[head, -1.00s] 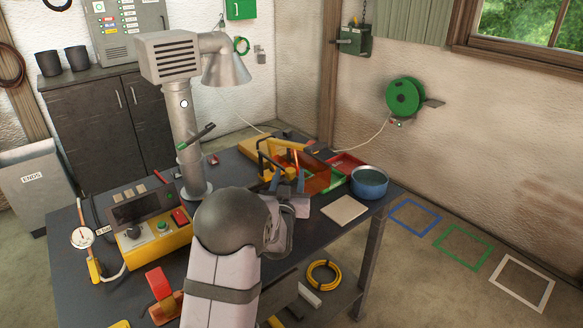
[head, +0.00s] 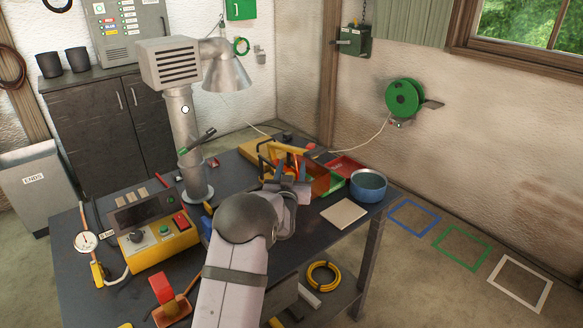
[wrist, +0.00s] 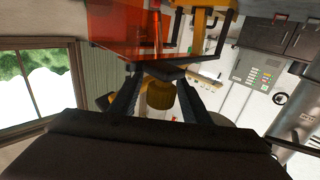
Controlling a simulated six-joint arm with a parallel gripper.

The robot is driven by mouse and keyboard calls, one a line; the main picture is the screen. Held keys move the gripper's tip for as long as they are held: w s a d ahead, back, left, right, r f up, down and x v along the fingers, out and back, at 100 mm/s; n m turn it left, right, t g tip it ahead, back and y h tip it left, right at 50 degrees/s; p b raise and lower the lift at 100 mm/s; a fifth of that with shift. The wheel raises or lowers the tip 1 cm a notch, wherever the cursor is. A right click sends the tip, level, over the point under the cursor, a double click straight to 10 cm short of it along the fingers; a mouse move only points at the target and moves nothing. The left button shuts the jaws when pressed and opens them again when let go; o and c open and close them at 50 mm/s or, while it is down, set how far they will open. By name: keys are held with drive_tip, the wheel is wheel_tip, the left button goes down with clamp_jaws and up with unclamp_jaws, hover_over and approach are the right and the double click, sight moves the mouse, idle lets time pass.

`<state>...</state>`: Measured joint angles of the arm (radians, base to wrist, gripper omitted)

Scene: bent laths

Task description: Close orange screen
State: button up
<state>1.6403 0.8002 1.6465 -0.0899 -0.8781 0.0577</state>
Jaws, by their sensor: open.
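The orange screen (head: 320,181) is a see-through orange panel on a yellow-framed device (head: 268,152) at the back right of the dark bench. In the wrist view the orange screen (wrist: 112,38) fills the upper left, just beyond my fingers. My gripper (head: 287,180) is in front of the device, close to the screen. In the wrist view my gripper (wrist: 160,78) has its two dark fingers spread apart with nothing clearly held between them. Whether a finger touches the screen cannot be told. My wrist hides part of the device.
A blue bowl (head: 369,186) and a beige tile (head: 344,213) are right of my gripper. Red and green trays (head: 346,165) are behind. A grey lamp-like duct column (head: 184,140) and a yellow control box (head: 158,243) stand to the left.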

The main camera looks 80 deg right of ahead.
clamp_jaws()
drive_tip(key=w+a+b, duration=0.5)
drive_tip(key=w+a, duration=1)
drive_tip(key=shift+b, duration=0.35)
drive_tip(key=shift+w+f, duration=0.1)
drive_tip(key=shift+f, duration=0.05)
unclamp_jaws()
drive_tip(key=shift+a, duration=0.1)
